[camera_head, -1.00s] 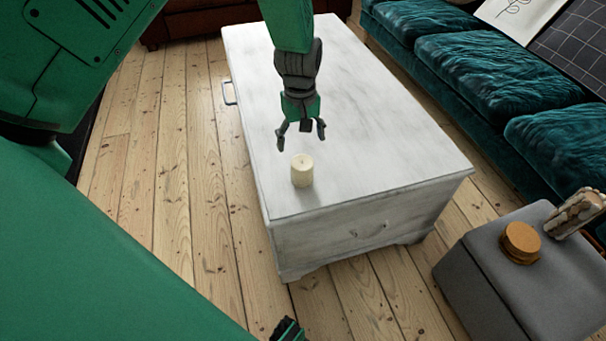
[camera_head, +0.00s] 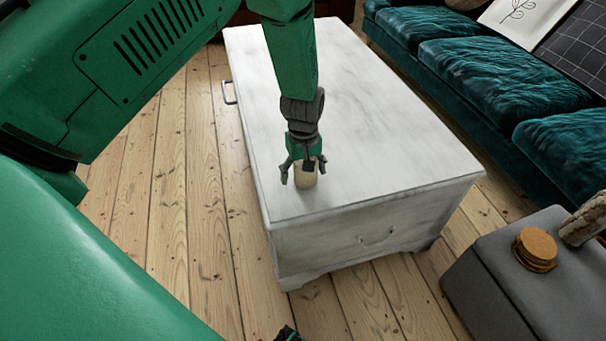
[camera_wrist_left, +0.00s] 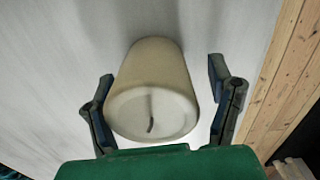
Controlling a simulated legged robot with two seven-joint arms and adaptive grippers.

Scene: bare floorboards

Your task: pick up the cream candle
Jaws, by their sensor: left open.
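The cream candle (camera_head: 305,179) stands upright on the white wooden chest (camera_head: 388,130), near its front left part. My left gripper (camera_head: 304,172) is open and has come down over the candle, with one finger on each side of it. In the left wrist view the candle (camera_wrist_left: 152,92) sits between the two open fingers, its top with the dark wick facing the camera. A gap shows between the candle and the right finger; the left finger is close to it, and I cannot tell if they touch. A dark tip at the bottom edge may be my right gripper.
A grey box-shaped stool (camera_head: 500,290) at the lower right carries round wooden coasters (camera_head: 535,248) and a pale rolled object (camera_head: 583,220). A teal sofa (camera_head: 500,75) runs along the right. The rest of the chest top is clear.

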